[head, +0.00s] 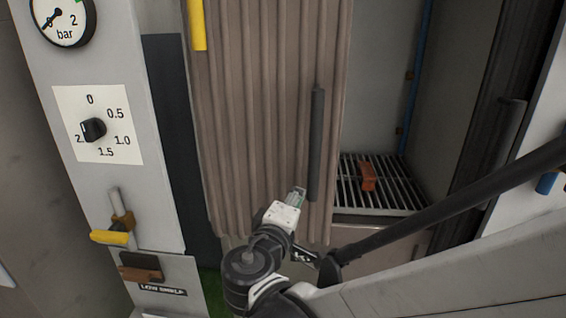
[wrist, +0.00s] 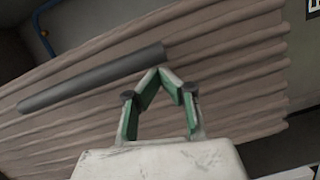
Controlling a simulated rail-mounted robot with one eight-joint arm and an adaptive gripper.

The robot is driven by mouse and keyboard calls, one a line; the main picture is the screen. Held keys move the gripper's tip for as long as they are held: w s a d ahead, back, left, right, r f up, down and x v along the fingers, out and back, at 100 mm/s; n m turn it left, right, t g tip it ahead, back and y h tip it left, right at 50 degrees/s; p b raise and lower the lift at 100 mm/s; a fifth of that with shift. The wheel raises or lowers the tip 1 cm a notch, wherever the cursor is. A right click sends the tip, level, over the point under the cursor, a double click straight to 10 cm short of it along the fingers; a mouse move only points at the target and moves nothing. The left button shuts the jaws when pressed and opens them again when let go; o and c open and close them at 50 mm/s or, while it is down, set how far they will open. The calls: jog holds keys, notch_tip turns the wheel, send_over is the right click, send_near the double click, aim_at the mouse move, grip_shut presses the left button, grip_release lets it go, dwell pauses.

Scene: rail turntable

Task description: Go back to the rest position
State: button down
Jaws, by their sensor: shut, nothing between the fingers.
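My gripper (head: 298,191) is low in the middle of the head view, in front of a pleated brown curtain (head: 255,120). In the wrist view my gripper (wrist: 165,72) has its green-padded fingertips together, with nothing between them. A dark grey bar handle (head: 316,145) runs upright along the curtain, just right of the gripper in the head view. In the wrist view the handle (wrist: 90,80) lies slanted beyond the fingertips. I cannot tell whether the fingertips touch it.
Right of the curtain is an open cabinet with a slatted grate (head: 385,185) and an orange-brown block (head: 368,177) on it. At left a panel carries a gauge (head: 62,18), a dial (head: 93,129) and a yellow-handled valve (head: 110,237). A blue pipe (head: 412,80) runs inside the cabinet.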

jog(key=v, duration=0.5)
jog(key=s+d+f+m+g+p, duration=0.1)
jog(key=s+d+m+g+p, duration=0.15)
jog(key=d, duration=0.35)
jog(key=s+d+m+g+p, duration=0.1)
jog(key=d+m+g+p, duration=0.1)
jog(key=d+g, duration=0.35)
jog(key=s+d+r+m+y+p, duration=0.1)
jog(key=s+d+m+y+p, duration=0.1)
jog(key=s+m+y, duration=0.1)
jog(key=s+d+r+m+g+y+p, duration=0.1)
jog(key=s+d+r+m+y+p, duration=0.1)
jog(key=s, duration=0.4)
jog(key=shift+s+d+m+y+p, duration=0.25)
jog(key=shift+d+m+y+p, duration=0.1)
jog(key=shift+m+y, duration=0.5)
